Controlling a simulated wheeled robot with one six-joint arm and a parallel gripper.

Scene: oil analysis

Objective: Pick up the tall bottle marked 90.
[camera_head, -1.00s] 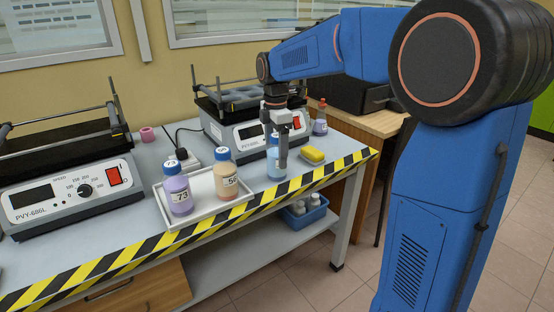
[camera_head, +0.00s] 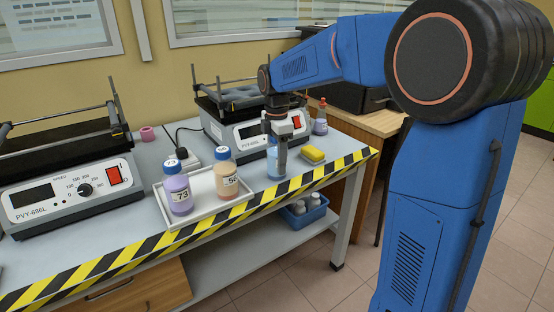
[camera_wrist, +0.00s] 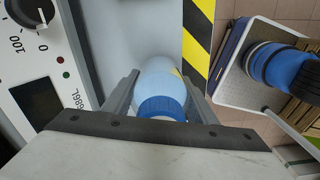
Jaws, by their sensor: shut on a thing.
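A light blue bottle (camera_head: 272,167) with a blue cap stands on the bench near its striped front edge, to the right of the white tray. My gripper (camera_head: 280,160) points down over it. In the wrist view the bottle (camera_wrist: 160,80) is between the two fingers (camera_wrist: 160,100), one on each side, and the gripper is shut on it. No number can be read on this bottle, as the fingers cover part of it. A purple bottle marked 73 (camera_head: 178,190) and a tan bottle marked 56 (camera_head: 226,180) stand in the tray.
The white tray (camera_head: 205,204) is left of the held bottle. A yellow sponge-like block (camera_head: 312,155) lies close on its right. A shaker (camera_head: 232,120) is behind, and a red-capped bottle (camera_head: 320,122) stands at back right. A blue basket (camera_head: 303,212) sits on the lower shelf.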

